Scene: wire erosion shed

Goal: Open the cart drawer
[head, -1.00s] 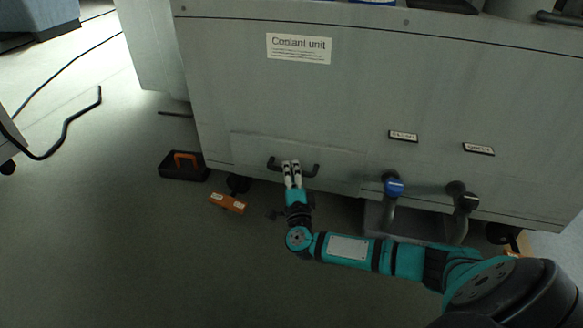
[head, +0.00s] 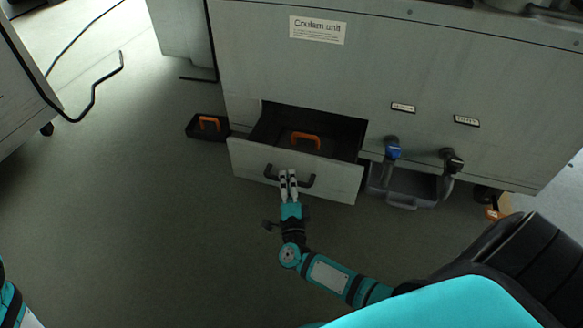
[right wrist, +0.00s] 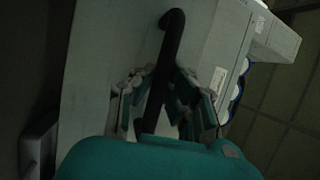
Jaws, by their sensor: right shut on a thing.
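The cart drawer (head: 335,182) stands pulled out from the lower front of the grey cart (head: 290,75) labelled "Coolant unit". Its inside is dark, and a thing with an orange handle (head: 305,137) lies in it. My right gripper (head: 288,174) is shut on the dark drawer handle (head: 308,182) at about its middle. In the right wrist view the handle (right wrist: 172,50) runs between the two fingers of the right gripper (right wrist: 162,95). My left gripper is out of view; only a bit of teal arm shows at the bottom left.
A black box with an orange handle (head: 208,126) sits on the floor left of the drawer. A blue-handled valve (head: 392,150), a black-handled valve (head: 452,160) and a grey tray (head: 402,200) are to its right. The floor in front is clear.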

